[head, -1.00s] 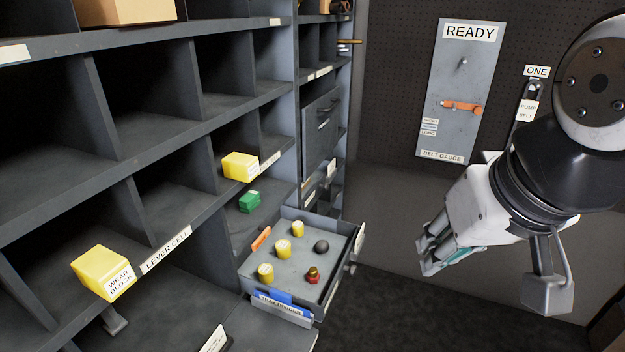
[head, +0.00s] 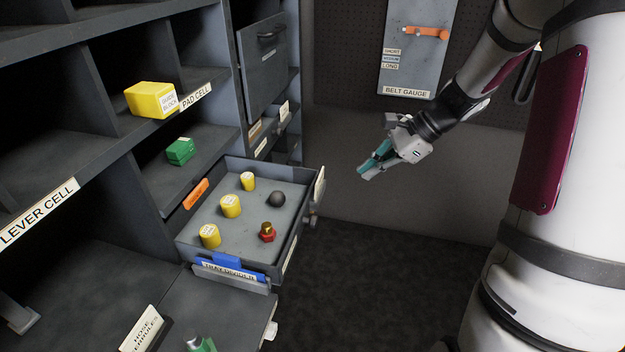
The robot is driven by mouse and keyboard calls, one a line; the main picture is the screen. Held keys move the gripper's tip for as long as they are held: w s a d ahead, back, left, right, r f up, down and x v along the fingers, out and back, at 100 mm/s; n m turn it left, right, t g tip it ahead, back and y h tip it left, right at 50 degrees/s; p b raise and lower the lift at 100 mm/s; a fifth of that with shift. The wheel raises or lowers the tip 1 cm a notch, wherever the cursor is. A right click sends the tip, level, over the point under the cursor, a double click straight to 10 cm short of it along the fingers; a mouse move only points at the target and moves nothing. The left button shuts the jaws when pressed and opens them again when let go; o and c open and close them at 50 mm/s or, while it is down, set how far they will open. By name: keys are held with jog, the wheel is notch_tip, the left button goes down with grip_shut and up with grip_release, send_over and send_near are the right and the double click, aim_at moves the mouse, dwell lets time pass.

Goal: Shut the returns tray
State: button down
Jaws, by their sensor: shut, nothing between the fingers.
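The returns tray (head: 283,264) is a grey drawer that stands pulled out from the pigeonhole unit in the head view. It holds several yellow cylinders (head: 231,206), a dark ball (head: 276,199) and a red and brass fitting (head: 267,232). Its front panel (head: 319,187) faces right, with a knob (head: 313,220) low on that side.
A yellow guide block (head: 146,100) and a green block (head: 180,151) sit in cells left of the tray. A lower drawer or shelf (head: 215,310) juts out nearer me. The belt gauge panel (head: 408,60) hangs on the back wall. The floor right of the tray is clear.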

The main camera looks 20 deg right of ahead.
aim_at(252, 182)
jog(key=w+d+f+m+t+b, duration=0.1)
jog(key=w+d+f+m+b, duration=0.15)
jog(key=d+f+m, duration=0.4)
jog(key=w+a+f+n, duration=0.2)
jog(key=w+a+f, duration=0.5)
jog(key=a, duration=0.3)
jog(key=shift+w+a+f+y+p, duration=0.15)
jog(key=shift+a+f+y+p, duration=0.2)
jog(key=shift+f, duration=0.3)
jog(key=shift+n, duration=0.25)
jog(key=w+a+b, duration=0.1)
jog(key=w+a, duration=0.3)
jog(key=a, duration=0.2)
jog(key=w+a+b, duration=0.1)
jog(key=w+a, duration=0.4)
jog(key=a, duration=0.2)
jog(key=w+a+b, duration=0.2)
jog(key=w+a, duration=0.3)
jog(key=a, duration=0.1)
jog(key=shift+a, duration=0.35)
jog(key=shift+s+d, duration=0.1)
jog(key=shift+d, duration=0.05)
